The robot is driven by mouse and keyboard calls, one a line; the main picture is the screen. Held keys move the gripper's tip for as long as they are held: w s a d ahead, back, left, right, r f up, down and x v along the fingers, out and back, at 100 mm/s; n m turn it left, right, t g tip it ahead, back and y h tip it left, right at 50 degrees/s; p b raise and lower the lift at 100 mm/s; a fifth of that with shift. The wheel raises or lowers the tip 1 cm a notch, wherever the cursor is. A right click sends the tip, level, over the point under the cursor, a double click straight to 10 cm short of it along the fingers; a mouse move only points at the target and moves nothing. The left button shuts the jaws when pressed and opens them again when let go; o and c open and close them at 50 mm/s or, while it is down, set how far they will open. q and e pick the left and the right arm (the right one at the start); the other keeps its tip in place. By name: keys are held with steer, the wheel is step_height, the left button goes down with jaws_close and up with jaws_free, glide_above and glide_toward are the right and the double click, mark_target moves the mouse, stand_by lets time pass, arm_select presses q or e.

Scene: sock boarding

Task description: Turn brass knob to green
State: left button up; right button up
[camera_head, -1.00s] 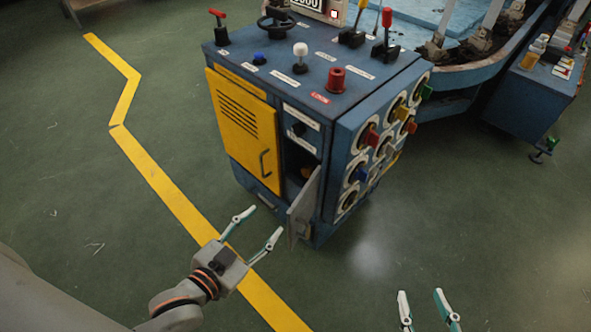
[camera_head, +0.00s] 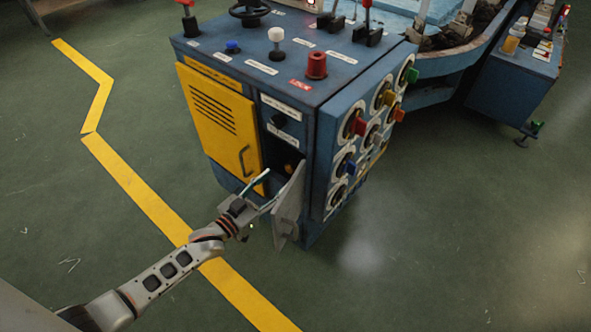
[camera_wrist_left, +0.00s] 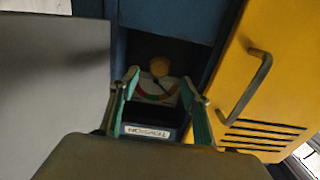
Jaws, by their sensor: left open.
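The brass knob (camera_wrist_left: 159,67) sits inside a dark open compartment, above a dial plate (camera_wrist_left: 156,90) with red, yellow and green parts. In the head view the knob (camera_head: 289,169) shows small and orange in the compartment. My left gripper (camera_wrist_left: 160,84) is open and empty, its fingers spread to either side of the dial plate in the wrist view, pointing into the opening. In the head view my left gripper (camera_head: 264,190) is at the compartment's mouth, apart from the knob. I cannot tell which colour the knob points to. My right gripper is out of view.
The compartment's grey door (camera_head: 288,207) stands open to the right of my gripper in the head view. A yellow door (camera_head: 218,122) with a handle is shut on the left. The cabinet (camera_head: 319,192) carries levers and coloured knobs. The floor around is clear.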

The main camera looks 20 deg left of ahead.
mark_target(288, 170)
arm_select(q)
steer(key=b+x, duration=0.1)
steer(key=x, duration=0.5)
steer(key=shift+w+d+f+b, duration=0.1)
steer(key=shift+w+b, duration=0.2)
steer(key=shift+w+d, duration=0.15)
steer(key=shift+w, duration=0.3)
steer(key=c, duration=1.1)
